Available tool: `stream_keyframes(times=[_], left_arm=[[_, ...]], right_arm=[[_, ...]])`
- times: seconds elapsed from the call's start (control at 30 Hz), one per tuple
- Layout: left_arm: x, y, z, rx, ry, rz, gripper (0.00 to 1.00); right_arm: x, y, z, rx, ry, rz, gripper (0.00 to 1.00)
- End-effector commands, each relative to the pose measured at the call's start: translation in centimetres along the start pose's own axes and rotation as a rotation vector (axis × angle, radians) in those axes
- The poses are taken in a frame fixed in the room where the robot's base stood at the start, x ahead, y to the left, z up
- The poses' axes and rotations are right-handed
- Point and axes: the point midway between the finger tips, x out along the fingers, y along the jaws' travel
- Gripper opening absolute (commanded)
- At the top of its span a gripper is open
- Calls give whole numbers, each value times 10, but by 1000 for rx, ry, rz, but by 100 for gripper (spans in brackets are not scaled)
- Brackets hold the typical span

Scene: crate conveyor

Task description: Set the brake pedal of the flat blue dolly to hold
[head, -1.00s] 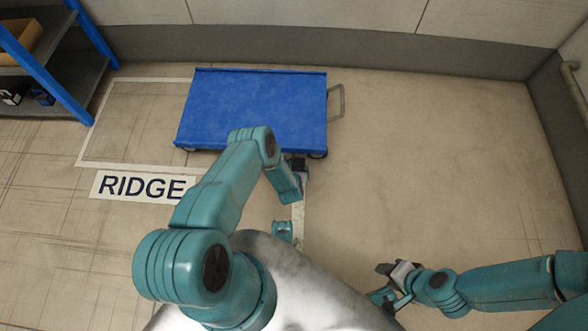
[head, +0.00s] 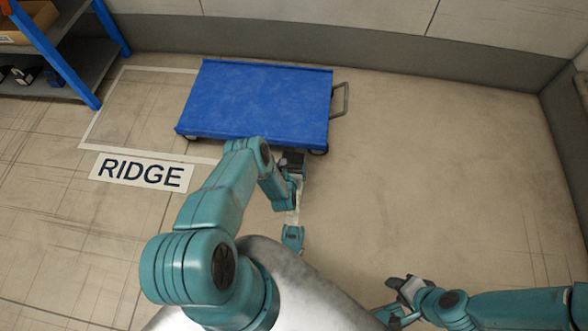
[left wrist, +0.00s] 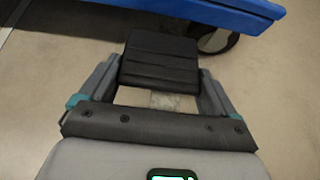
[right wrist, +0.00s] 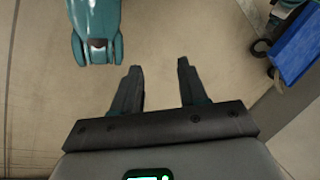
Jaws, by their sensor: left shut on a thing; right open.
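The flat blue dolly (head: 258,102) stands on the floor ahead, with a grey handle (head: 341,100) at its right end. The brake pedal (left wrist: 160,60), a black ribbed pad, is between the fingers of my left gripper (left wrist: 160,78) in the left wrist view, close to a dark wheel (left wrist: 218,40). In the head view my left gripper (head: 294,172) is at the dolly's near right corner, shut on the pedal (head: 292,160), partly hidden by my arm. Whether the pedal is up or down I cannot tell. My right gripper (head: 393,298) is open and empty; its spread fingers show in the right wrist view (right wrist: 160,78).
A floor label reading RIDGE (head: 142,172) and a white-outlined floor area (head: 98,125) lie left of the dolly. A blue-posted shelf (head: 62,70) stands at the far left. A wall (head: 400,60) runs behind the dolly. The floor to the right is clear.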

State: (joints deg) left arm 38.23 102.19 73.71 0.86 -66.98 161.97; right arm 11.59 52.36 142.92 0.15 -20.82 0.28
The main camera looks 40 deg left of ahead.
Motion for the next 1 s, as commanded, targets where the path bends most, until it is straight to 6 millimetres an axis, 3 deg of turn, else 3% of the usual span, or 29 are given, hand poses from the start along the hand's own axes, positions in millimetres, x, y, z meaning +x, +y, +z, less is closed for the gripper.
stream_keyframes(times=[0.2, 0.4, 1.0], left_arm=[[11, 3, -12, 2, -156, 4, 36], [14, 2, -16, 2, -284, 4, 36], [13, 0, -19, 1, -407, 6, 36]], right_arm=[[30, 10, -16, -11, 56, -2, 43], [48, 16, -33, -23, 111, -4, 43], [57, 19, -44, -31, 149, -5, 43]])
